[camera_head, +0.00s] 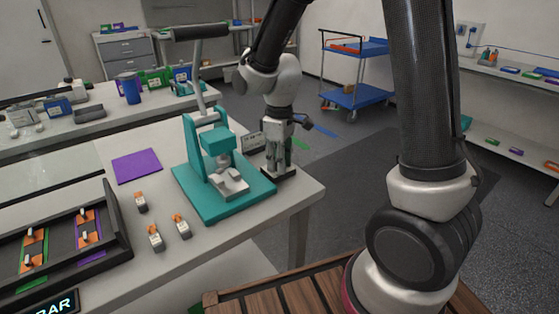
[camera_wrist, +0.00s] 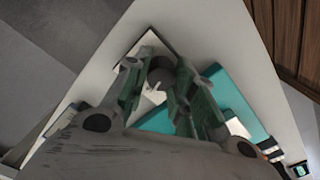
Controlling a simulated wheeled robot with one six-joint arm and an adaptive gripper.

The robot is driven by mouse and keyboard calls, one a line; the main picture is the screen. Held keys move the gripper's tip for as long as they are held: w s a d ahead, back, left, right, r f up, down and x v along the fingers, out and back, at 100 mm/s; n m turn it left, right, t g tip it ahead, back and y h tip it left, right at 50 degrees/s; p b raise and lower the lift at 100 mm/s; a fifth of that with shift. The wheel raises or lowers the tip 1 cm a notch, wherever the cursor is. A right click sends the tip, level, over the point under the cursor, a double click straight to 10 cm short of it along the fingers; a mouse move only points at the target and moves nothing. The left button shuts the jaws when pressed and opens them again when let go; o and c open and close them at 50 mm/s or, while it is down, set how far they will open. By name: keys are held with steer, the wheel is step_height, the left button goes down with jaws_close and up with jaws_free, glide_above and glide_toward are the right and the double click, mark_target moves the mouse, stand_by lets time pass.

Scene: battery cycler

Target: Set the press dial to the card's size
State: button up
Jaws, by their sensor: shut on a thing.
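The teal press (camera_head: 213,150) stands on the light bench, with its long lever raised. The dial (camera_wrist: 155,90) shows in the wrist view as a grey knob with a white pointer mark, on a pale plate beside the teal base. My gripper (camera_head: 279,168) points down at the press's right side, near the bench corner. In the wrist view its two fingers (camera_wrist: 158,72) are closed around the dial and partly hide it. A small card (camera_head: 253,143) stands just behind the press; its writing is too small to read. The dial's scale cannot be read.
Several small pale and orange parts (camera_head: 155,237) lie left of the press, near a black tray (camera_head: 118,240). A purple mat (camera_head: 137,166) lies farther back. The bench's right edge is close to my gripper. A blue cart (camera_head: 357,95) stands on the floor behind.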

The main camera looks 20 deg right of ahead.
steer(key=shift+n, duration=0.6)
steer(key=o, duration=1)
step_height(320, 180, up, 12)
steer(key=shift+r, duration=0.1)
